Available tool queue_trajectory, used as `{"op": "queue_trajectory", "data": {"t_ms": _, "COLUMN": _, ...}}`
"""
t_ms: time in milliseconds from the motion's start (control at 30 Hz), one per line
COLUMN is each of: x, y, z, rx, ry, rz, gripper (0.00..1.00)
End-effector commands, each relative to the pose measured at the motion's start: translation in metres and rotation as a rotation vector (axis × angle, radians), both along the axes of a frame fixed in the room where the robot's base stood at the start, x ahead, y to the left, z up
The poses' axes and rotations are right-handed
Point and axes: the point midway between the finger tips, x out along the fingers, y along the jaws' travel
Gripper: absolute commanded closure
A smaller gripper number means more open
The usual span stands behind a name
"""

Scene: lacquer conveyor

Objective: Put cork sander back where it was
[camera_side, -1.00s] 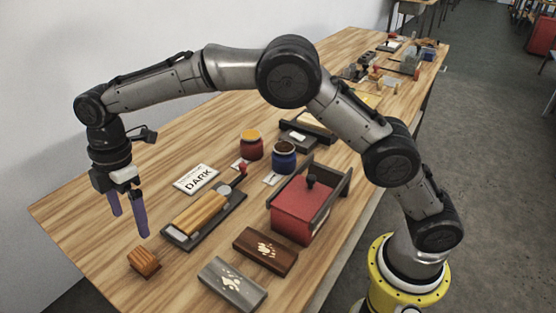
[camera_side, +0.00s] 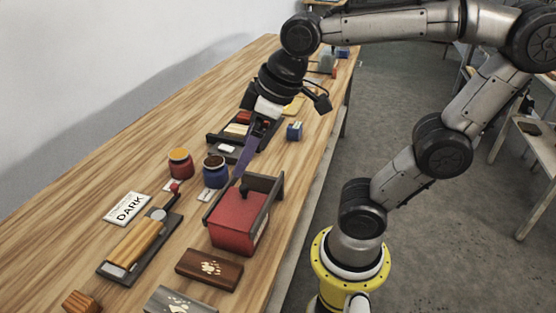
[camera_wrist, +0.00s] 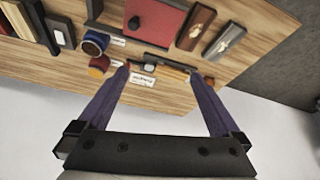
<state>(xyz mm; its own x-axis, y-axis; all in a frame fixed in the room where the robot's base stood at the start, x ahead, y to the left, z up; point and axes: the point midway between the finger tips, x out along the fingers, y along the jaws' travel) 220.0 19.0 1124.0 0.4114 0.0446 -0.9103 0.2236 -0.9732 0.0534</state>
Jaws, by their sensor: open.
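A small grooved brown block (camera_side: 80,302) at the near left of the table, cut by the bottom edge of the side view, may be the cork sander; I cannot be sure. It also seems to show in the wrist view (camera_wrist: 208,82), small. My gripper (camera_side: 243,165) hangs above the table, by the red lidded box in the side picture. Its purple fingers are apart with nothing between them, as the wrist view shows (camera_wrist: 160,74). A small blue block (camera_side: 295,131) stands farther back, near the table's right edge.
The red box (camera_side: 234,222) has a dark frame. Red (camera_side: 180,164) and blue (camera_side: 215,173) jars, a DARK card (camera_side: 127,208) and a dark tray with a wooden bar (camera_side: 112,267) stand left of it. Brown (camera_side: 208,269) and grey panels lie in front.

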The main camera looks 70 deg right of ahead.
Motion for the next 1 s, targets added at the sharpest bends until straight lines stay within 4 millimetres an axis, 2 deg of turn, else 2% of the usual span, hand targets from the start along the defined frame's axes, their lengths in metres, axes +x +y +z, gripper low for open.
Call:
{"op": "queue_trajectory", "data": {"t_ms": 33, "x": -0.016, "y": -0.006, "z": -0.007, "rx": 0.014, "ry": -0.020, "rz": -0.057, "gripper": 0.00}}
{"op": "queue_trajectory", "data": {"t_ms": 100, "x": -0.033, "y": -0.012, "z": -0.016, "rx": 0.031, "ry": -0.037, "rz": -0.123, "gripper": 0.00}}
{"op": "queue_trajectory", "data": {"t_ms": 300, "x": -0.055, "y": -0.019, "z": -0.031, "rx": 0.059, "ry": -0.062, "rz": -0.219, "gripper": 0.00}}
{"op": "queue_trajectory", "data": {"t_ms": 1000, "x": -0.056, "y": -0.020, "z": -0.033, "rx": 0.061, "ry": -0.062, "rz": -0.225, "gripper": 0.00}}
